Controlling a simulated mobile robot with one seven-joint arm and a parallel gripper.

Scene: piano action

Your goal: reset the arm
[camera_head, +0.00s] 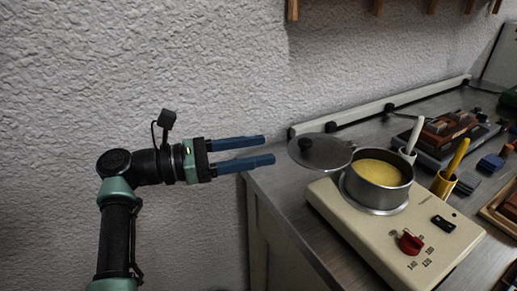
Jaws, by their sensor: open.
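My gripper (268,151) is open and empty, with two blue fingers pointing right. It is in the air in front of the white textured wall, at the left of the workbench. My arm (118,210) rises from the bottom left and bends to the right at its upper joint. The fingertips appear just left of the round grey lid (313,153) in the picture; the depth between them is hard to tell.
A metal pot (376,198) with yellow contents sits on a cream heater (345,222) with a red knob (411,243). Tools and blocks crowd the bench's right. The wall side at left is clear.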

